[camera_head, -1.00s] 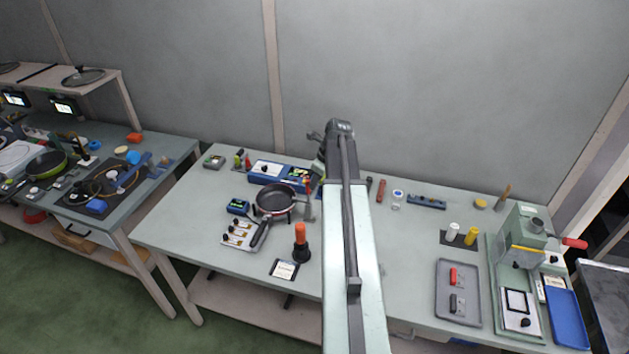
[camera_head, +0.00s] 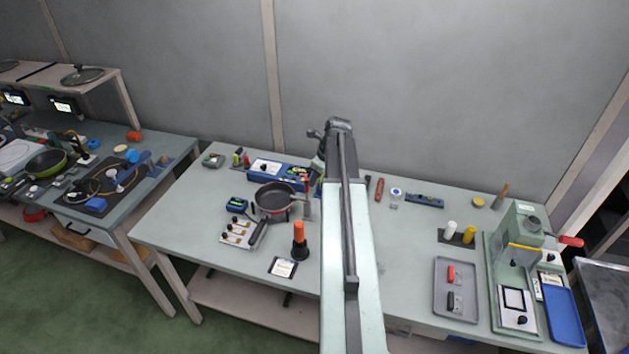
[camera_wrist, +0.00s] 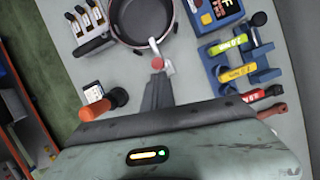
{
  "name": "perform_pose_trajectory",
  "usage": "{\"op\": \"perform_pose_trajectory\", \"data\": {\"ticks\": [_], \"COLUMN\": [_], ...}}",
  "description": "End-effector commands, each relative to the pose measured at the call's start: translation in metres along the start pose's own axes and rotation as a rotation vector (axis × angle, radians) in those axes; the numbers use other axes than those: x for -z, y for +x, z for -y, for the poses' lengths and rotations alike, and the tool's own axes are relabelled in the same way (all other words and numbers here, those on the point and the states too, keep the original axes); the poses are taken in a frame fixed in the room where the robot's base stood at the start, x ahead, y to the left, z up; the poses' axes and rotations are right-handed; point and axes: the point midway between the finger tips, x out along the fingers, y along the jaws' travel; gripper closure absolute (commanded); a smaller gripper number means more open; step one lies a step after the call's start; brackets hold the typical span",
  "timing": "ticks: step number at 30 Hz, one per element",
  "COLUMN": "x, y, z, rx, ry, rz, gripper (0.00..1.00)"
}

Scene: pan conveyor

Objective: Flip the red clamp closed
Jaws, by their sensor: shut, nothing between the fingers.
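The clamp shows in the wrist view as a pale metal lever and bracket with a red tip (camera_wrist: 157,62), beside the pan's rim. The dark pan (camera_wrist: 143,18) lies just above it in that view and also shows on the table in the head view (camera_head: 273,199). My gripper (camera_wrist: 160,76) is shut and empty, its dark fingers pointing at the clamp, with the fingertips close below the red tip. I cannot tell whether they touch it. In the head view my arm hides my fingers.
An orange-topped black post (camera_head: 300,240) stands in front of the pan. A blue fixture with green and yellow pieces (camera_wrist: 240,55) is to the right in the wrist view. The table's left front is clear.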

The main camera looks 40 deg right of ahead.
Motion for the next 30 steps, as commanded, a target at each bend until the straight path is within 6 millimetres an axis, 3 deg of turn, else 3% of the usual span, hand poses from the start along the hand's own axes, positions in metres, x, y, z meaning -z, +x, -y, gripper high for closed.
{"op": "perform_pose_trajectory", "data": {"ticks": [5, 12, 18, 30], "x": [0.021, 0.013, 0.010, 0.012], "y": [-0.008, -0.074, -0.107, -0.107], "z": [-0.001, -0.001, -0.002, -0.002], "rx": [-0.003, -0.004, -0.004, -0.005], "ry": [-0.003, -0.005, -0.005, -0.006], "rz": [-0.008, -0.011, -0.011, -0.012], "gripper": [1.00, 1.00, 1.00, 1.00]}}
